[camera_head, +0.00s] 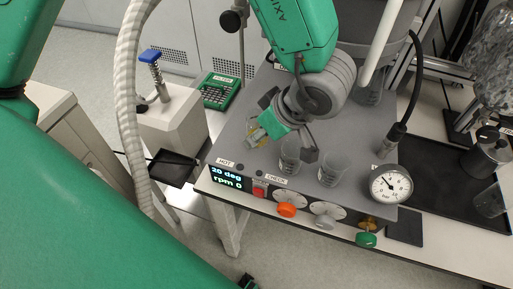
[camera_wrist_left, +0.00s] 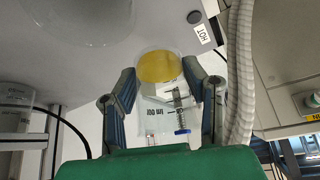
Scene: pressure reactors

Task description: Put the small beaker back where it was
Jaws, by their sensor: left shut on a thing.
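The small beaker (camera_head: 254,136) is clear glass with yellow liquid. In the left wrist view the beaker (camera_wrist_left: 158,100) sits between the two fingers, and its volume print appears upside down. My left gripper (camera_head: 274,124) is shut on it, over the left part of the grey reactor top (camera_head: 232,150). In the head view the fingers partly hide the beaker, and I cannot tell whether it touches the surface. My right gripper is not in view.
Two clear beakers (camera_head: 290,158) (camera_head: 333,169) stand right of the held one. A pressure gauge (camera_head: 390,185) and knobs (camera_head: 287,209) line the front edge. A white hose (camera_head: 130,90) hangs at left, near a blue-topped device (camera_head: 150,57) and a black tray (camera_head: 172,168).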

